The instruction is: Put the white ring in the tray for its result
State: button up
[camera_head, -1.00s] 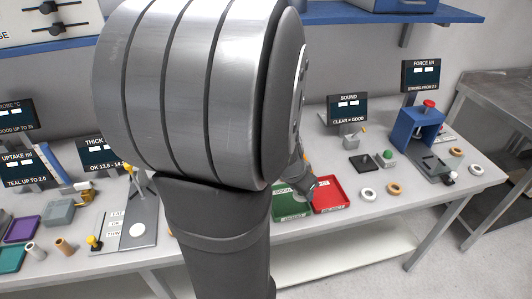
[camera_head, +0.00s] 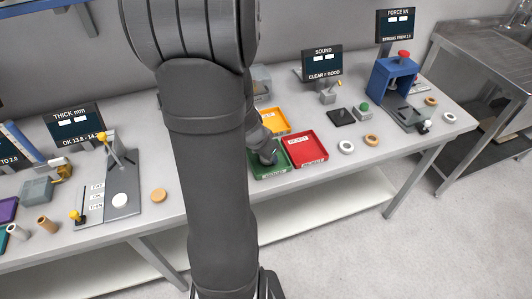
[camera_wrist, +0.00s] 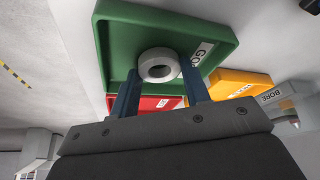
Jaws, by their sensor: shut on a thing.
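My gripper (camera_wrist: 158,82) is shut on a white ring (camera_wrist: 158,57), which sits between its two fingertips in the wrist view. In that view the ring is in front of the green tray (camera_wrist: 118,30), whose label reads GOOD in part. I cannot tell whether the ring touches the tray floor. In the head view my gripper (camera_head: 268,157) is over the green tray (camera_head: 272,174), partly hidden by my arm; the held ring cannot be made out there. The red REJECT tray (camera_head: 318,157) stands to its right and a yellow tray (camera_head: 275,115) behind.
Another white ring (camera_head: 346,147) and a tan ring (camera_head: 371,140) lie on the table right of the red tray. A SOUND display (camera_head: 322,62) and a blue press (camera_head: 394,76) stand farther back. A thickness gauge (camera_head: 123,188) with a white disc is at left.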

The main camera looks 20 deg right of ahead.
jog(key=shift+f, duration=0.15)
jog(key=o, duration=1)
jog(key=v, duration=1.2)
jog(key=shift+d, duration=0.1)
jog(key=x, duration=1.2)
